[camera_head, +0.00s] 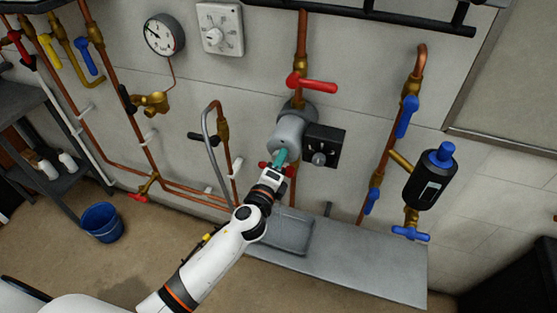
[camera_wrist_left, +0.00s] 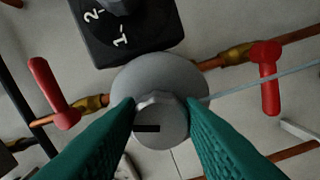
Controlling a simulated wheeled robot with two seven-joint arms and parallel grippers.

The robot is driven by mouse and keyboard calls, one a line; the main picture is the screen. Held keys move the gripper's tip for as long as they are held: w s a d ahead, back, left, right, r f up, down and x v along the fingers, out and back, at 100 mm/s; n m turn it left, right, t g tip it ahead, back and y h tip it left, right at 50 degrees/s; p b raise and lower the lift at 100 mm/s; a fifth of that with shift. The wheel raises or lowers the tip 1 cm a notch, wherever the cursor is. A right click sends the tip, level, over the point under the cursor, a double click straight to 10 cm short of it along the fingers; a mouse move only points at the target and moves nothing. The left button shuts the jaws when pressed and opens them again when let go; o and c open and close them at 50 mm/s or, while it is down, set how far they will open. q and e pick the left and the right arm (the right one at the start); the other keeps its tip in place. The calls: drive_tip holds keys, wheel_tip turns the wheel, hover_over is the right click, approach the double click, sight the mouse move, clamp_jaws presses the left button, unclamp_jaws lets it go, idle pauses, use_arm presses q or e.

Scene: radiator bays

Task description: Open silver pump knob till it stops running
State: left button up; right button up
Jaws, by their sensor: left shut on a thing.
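The grey pump (camera_head: 288,129) sits on a vertical copper pipe on the wall, with a black control box (camera_head: 324,145) on its right side. My left gripper (camera_head: 281,158) reaches the front of the pump from below. In the left wrist view, the silver knob (camera_wrist_left: 163,122) projects from the round grey pump face (camera_wrist_left: 185,75). My left gripper (camera_wrist_left: 161,106) has its green fingers on both sides of the knob and is shut on it. A dark slot mark shows on the knob's left part. My right gripper is out of view.
Red valve handles sit above (camera_head: 312,84) and below the pump. A grey shelf (camera_head: 350,262) lies beneath it. A black cylinder with blue valves (camera_head: 430,180) hangs to the right. A blue bucket (camera_head: 102,222) stands on the floor at left.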

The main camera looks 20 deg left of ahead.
use_arm(q)
drive_tip(key=shift+f+m+p, duration=0.15)
drive_tip(key=shift+m+p, duration=0.65)
drive_tip(key=shift+m, duration=2.5)
drive_tip(key=o, duration=1)
drive_tip(key=shift+c, duration=0.2)
drive_tip(key=s+b, duration=0.2)
drive_tip(key=s, duration=1)
drive_tip(key=shift+a+b, duration=0.25)
drive_tip(key=shift+b, duration=0.15)
